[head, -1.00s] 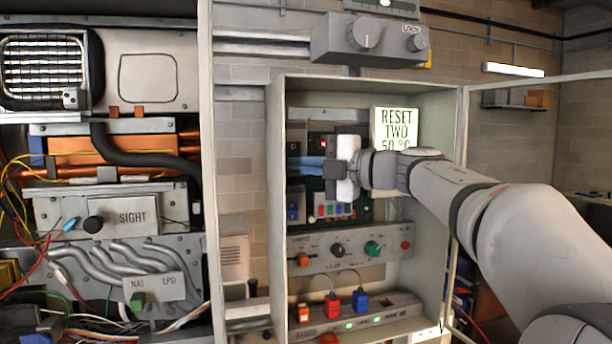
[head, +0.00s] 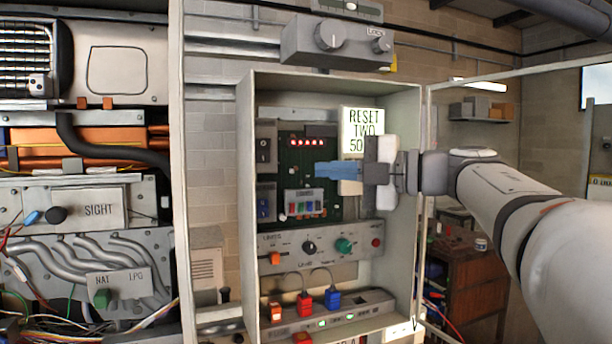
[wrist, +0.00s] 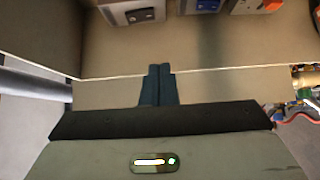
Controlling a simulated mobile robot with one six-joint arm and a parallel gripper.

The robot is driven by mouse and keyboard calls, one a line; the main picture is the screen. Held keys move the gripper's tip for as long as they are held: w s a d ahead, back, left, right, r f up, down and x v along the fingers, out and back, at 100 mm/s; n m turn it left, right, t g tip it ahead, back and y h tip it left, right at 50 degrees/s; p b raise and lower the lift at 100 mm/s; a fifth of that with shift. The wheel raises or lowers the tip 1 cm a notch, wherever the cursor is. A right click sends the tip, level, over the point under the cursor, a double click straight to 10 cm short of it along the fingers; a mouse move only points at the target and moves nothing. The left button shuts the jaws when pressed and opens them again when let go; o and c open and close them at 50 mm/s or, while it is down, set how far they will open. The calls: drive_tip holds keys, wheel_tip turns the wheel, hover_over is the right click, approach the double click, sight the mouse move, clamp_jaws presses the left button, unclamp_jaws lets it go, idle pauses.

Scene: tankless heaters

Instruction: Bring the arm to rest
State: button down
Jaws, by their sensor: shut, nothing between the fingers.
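My gripper (head: 322,172) is in the head view, in front of the open control cabinet (head: 247,215). Its blue fingers point left across the green circuit board (head: 300,158) and are together with nothing between them. In the wrist view the two dark fingers (wrist: 158,78) also lie side by side, empty. My arm comes in from the right of the head view. The gripper hides part of the board and the lower part of the sign (head: 361,120) reading "RESET TWO 50". I cannot tell whether the fingers are inside the cabinet's opening.
The cabinet holds a black rocker switch (head: 264,147), a knob panel (head: 322,247) and a lower strip with red and blue plugs (head: 333,299). A grey box with knobs (head: 337,42) is above. The open heater (head: 95,205) stands left. The cabinet's door frame is at right.

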drive_tip(key=shift+d, duration=0.3)
